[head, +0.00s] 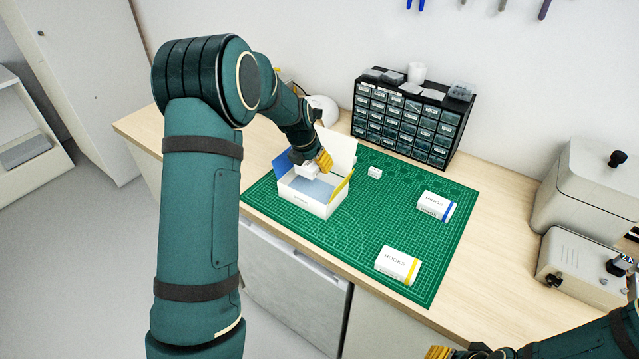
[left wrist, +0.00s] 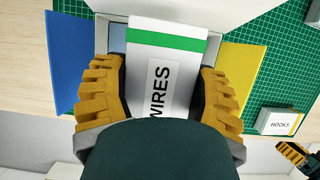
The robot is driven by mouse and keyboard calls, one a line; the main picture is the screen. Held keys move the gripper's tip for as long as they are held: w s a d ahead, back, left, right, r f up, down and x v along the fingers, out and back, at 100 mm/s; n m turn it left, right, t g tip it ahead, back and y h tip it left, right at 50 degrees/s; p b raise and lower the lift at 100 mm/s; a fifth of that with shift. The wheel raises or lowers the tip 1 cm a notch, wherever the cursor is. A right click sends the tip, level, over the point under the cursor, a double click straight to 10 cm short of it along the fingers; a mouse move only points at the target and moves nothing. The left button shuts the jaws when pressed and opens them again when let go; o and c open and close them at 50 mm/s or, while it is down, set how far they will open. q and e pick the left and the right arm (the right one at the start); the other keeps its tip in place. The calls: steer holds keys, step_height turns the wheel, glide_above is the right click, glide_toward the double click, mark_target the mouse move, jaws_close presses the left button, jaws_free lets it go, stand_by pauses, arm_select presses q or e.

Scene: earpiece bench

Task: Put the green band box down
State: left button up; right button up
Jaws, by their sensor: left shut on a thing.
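The green band box (left wrist: 165,75), white with a green stripe and the word WIRES, is between the yellow fingers of my left gripper (left wrist: 160,95), which is shut on it. In the head view my left gripper (head: 316,163) is over an open white carton (head: 318,208), with the white box (head: 305,171) at its fingers. The carton has a blue flap, a yellow flap and a raised white back flap. I cannot tell whether the box touches the carton's floor. My right gripper (head: 440,352) shows only partly at the bottom edge; its opening is unclear.
The carton stands on a green cutting mat (head: 340,240). A yellow-band HOOKS box (head: 397,265), a blue-band box (head: 435,206) and a small white block (head: 375,172) lie on the mat. A drawer cabinet (head: 410,120) stands behind. The mat's middle is clear.

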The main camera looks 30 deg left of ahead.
arm_select(q)
glide_above(316, 190)
steer(key=s, duration=0.1)
step_height(316, 190, down, 6)
steer(key=shift+s+a+r+b, duration=0.1)
steer(key=shift+s+r+b, duration=0.05)
steer(key=shift+r+b, duration=0.15)
steer(key=shift+f, duration=2.05)
steer(key=shift+f+b, duration=0.1)
steer(key=shift+b, duration=0.2)
steer(key=o, duration=1.2)
steer(key=shift+o, duration=0.2)
